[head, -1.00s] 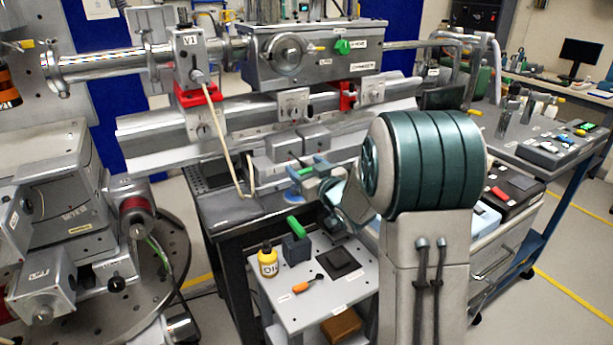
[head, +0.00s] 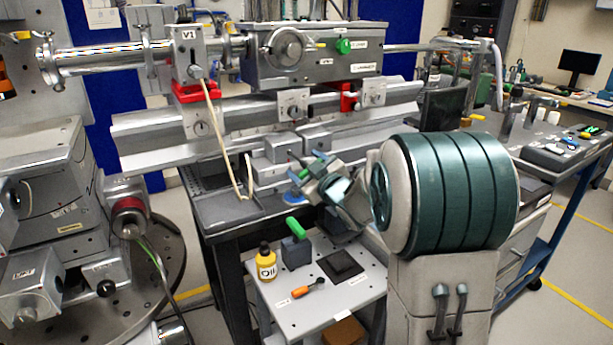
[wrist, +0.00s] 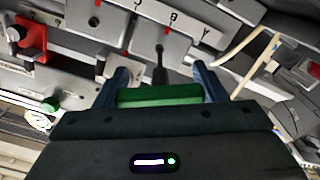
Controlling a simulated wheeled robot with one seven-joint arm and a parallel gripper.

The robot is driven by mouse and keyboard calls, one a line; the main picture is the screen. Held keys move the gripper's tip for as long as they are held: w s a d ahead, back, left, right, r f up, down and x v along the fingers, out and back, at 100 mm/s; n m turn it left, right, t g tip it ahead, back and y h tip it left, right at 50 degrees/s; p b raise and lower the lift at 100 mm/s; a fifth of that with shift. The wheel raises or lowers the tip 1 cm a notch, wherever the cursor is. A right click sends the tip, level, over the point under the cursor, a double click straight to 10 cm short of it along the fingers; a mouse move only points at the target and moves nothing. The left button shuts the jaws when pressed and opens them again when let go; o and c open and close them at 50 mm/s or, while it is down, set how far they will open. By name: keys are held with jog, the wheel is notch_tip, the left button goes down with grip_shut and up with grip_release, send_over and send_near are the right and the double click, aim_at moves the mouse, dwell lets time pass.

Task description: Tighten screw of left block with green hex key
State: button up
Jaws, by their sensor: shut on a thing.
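My gripper (head: 312,172) is in front of the two grey blocks on the bench below the rail. In the wrist view my gripper (wrist: 160,88) is shut on the green handle of the hex key (wrist: 160,96). Its dark shaft points away from me toward a grey block with a red mark (wrist: 172,50). This looks like the left block (head: 283,148), since the wrist view seems turned around. The shaft's end meets or nearly meets that block; I cannot tell if it sits in the screw. The right block (head: 316,138) stands beside it.
A beige cable (head: 222,140) hangs left of the blocks. On the lower shelf (head: 285,316) are a dark holder (head: 296,254) with another green handle (head: 295,228), a yellow oil bottle (head: 266,264), an orange-handled tool (head: 306,288) and a black pad (head: 342,265).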

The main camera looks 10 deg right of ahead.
jog(key=shift+n, duration=0.3)
jog(key=shift+f+n+b, duration=0.2)
jog(key=shift+n+b, duration=0.2)
jog(key=shift+b, duration=0.5)
jog(key=n+b, duration=0.2)
jog(key=shift+b, duration=0.3)
jog(key=shift+r+n+b, duration=0.2)
jog(key=shift+n+b, duration=0.2)
jog(key=shift+n, duration=0.2)
jog(key=shift+w+a, duration=0.15)
jog(key=shift+w, duration=0.4)
